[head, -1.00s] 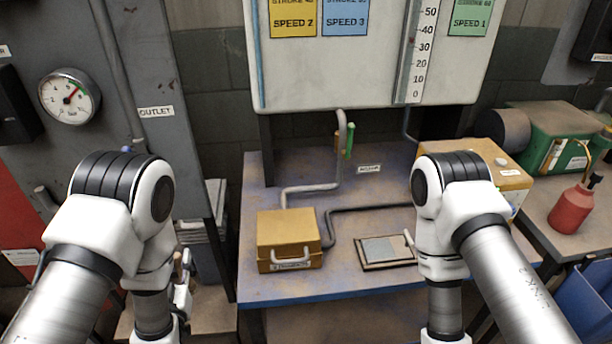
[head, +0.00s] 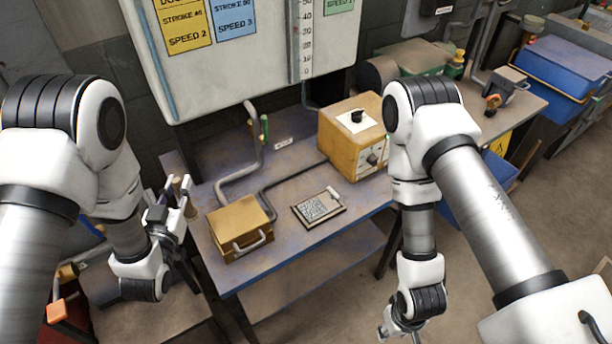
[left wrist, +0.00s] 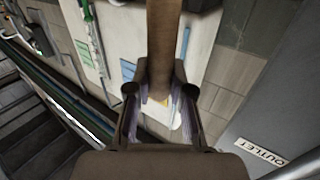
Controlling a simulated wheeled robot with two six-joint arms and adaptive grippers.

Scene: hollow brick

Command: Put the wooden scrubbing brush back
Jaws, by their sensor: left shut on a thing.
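My left gripper (head: 168,212) shows at the left in the head view, beside the left end of the blue-edged workbench. It is shut on a wooden piece (head: 182,186), which I take to be the wooden scrubbing brush. In the left wrist view a long brown wooden handle (left wrist: 163,40) runs up from between the fingers of my left gripper (left wrist: 158,92).
On the workbench (head: 285,245) are a yellow-brown case (head: 238,222), a flat framed plate (head: 318,207), a bent grey pipe (head: 235,178) and an orange control box (head: 345,145). A blue bin (head: 555,68) stands far right. Floor shows clear at lower right.

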